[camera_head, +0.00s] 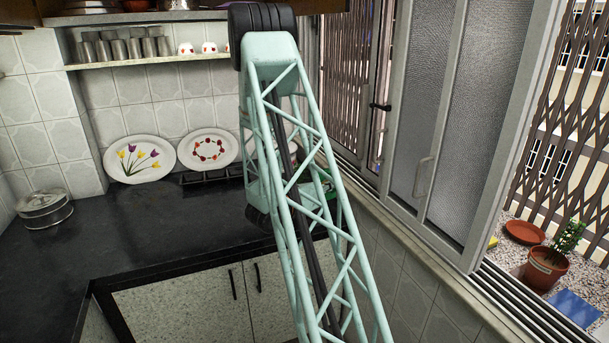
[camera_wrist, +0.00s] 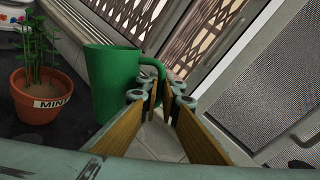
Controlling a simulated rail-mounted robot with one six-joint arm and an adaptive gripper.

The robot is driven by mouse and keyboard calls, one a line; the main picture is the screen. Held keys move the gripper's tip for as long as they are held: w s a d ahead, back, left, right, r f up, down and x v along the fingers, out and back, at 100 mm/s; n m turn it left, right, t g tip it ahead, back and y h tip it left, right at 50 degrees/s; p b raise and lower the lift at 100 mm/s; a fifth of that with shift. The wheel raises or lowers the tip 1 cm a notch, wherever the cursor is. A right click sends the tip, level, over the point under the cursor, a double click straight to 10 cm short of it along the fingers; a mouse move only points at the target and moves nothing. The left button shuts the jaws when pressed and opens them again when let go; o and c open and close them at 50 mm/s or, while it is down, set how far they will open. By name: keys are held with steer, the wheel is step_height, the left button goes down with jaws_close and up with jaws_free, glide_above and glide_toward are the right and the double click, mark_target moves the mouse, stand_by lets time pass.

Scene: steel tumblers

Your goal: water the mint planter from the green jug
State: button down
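The green jug (camera_wrist: 112,82) stands upright in the wrist view. Its handle points right, toward my fingertips. My gripper (camera_wrist: 159,100) has its two tan-padded fingers on either side of the lower handle. I cannot tell whether the pads touch it. The mint planter (camera_wrist: 41,97), a terracotta pot with a "MINT" label and green stems, stands left of the jug, apart from it. In the head view my arm hides most of that area; only a small green patch (camera_head: 331,194) shows beside it. My gripper is hidden there.
A wall with a sliding window (camera_head: 430,110) runs along the right. Another potted plant (camera_head: 546,268) and a terracotta saucer (camera_head: 524,232) are outside it. Two plates (camera_head: 141,159) lean on the back wall. A round steel tin (camera_head: 44,208) sits left on the mostly clear dark counter (camera_head: 140,225).

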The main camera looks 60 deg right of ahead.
steer(key=shift+w+r+p, duration=0.15)
steer(key=shift+r+p, duration=0.1)
steer(key=shift+p, duration=0.1)
steer(key=shift+w+d+r+n+p, duration=0.15)
steer(key=shift+w+r+n+p, duration=0.35)
steer(key=shift+p, duration=0.55)
steer(key=shift+d, duration=0.1)
steer(key=shift+w+r+n+p, duration=0.25)
steer(key=shift+r+n+p, duration=0.1)
steer(key=shift+p, duration=0.55)
steer(key=shift+w+d+r+n+p, duration=0.2)
steer(key=shift+w+r+n+p, duration=0.35)
steer(key=shift+p, duration=1)
steer(key=shift+s, duration=0.1)
